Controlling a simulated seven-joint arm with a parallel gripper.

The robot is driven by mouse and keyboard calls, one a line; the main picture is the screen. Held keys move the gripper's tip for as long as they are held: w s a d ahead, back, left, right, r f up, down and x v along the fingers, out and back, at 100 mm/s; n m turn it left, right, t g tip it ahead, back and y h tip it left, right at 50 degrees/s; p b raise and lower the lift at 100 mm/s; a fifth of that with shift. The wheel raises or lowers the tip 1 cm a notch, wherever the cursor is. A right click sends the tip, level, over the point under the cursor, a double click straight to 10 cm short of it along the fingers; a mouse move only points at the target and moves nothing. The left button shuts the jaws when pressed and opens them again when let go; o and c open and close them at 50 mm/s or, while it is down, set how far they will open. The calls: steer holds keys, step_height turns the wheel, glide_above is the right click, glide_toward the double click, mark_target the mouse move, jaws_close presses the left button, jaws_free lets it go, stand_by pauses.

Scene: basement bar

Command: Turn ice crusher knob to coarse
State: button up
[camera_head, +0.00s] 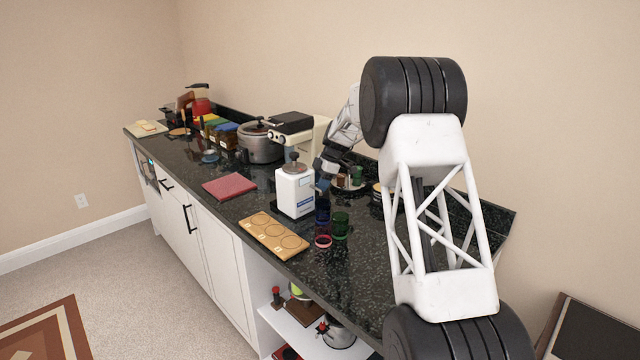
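A white, box-shaped appliance (295,194) with a blue label and a dark knob (294,157) on its grey top stands upright near the front middle of the counter. It looks like the ice crusher. Its knob setting and markings are too small to read. My gripper (324,175) is dark and sits just to the right of the appliance, partly behind it. I cannot tell whether it touches the appliance, or whether its fingers are open or shut.
A wooden board (272,236) with round recesses lies in front. Coloured glasses (323,236) stand close on the right. A red mat (229,186) lies left. A metal pot (259,145) and a cream machine with a black top (291,123) stand behind. Bare counter (340,280) shows at front right.

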jaws_close()
steer(key=shift+s+m+t, duration=0.1)
steer(key=shift+m+t, duration=0.4)
steer(key=shift+m, duration=1)
jaws_free()
steer(key=shift+d+r, duration=0.1)
steer(key=shift+v, duration=3.75)
